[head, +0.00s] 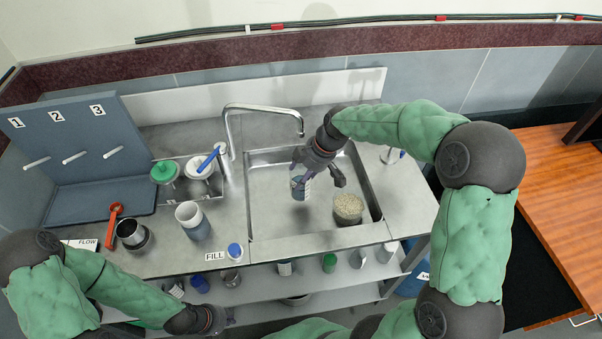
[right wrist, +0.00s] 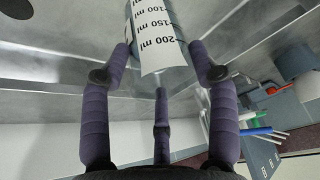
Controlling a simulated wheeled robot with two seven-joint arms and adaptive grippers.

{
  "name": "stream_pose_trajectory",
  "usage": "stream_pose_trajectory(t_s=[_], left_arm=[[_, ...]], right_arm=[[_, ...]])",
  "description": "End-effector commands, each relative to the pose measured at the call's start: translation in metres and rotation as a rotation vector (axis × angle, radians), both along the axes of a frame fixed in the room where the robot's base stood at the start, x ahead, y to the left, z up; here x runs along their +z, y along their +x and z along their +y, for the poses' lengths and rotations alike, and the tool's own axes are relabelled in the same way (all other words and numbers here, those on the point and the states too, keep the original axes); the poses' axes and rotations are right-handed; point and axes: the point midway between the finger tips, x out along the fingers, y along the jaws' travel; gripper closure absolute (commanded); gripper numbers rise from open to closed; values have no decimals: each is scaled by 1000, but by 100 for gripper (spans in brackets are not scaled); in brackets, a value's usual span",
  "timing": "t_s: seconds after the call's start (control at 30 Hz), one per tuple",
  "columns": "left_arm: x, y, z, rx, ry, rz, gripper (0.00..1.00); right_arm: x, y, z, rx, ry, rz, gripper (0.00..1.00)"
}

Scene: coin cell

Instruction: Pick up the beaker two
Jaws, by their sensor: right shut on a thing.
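Another beaker (head: 193,221) stands on the counter left of the sink. I cannot tell from markings which beaker is number two. My left gripper (head: 214,320) is low at the counter's front, away from both beakers, and its fingers are too unclear to read.
The sink (head: 270,219) also contains a jar of pale grains (head: 348,208). A faucet (head: 229,126) arches over its back left. The counter right of the sink is mostly clear.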

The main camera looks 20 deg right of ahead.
Motion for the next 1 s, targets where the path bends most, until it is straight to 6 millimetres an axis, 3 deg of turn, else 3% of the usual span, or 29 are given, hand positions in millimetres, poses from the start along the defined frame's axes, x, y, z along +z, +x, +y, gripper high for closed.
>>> stream_pose_trajectory(t_s=[0.43,1.0], left_arm=[[17,0,0,0,0,0,100],[30,0,0,0,0,0,100]], right_arm=[[44,-34,3,0,-1,-2,99],[67,-91,7,0,-1,-1,99]])
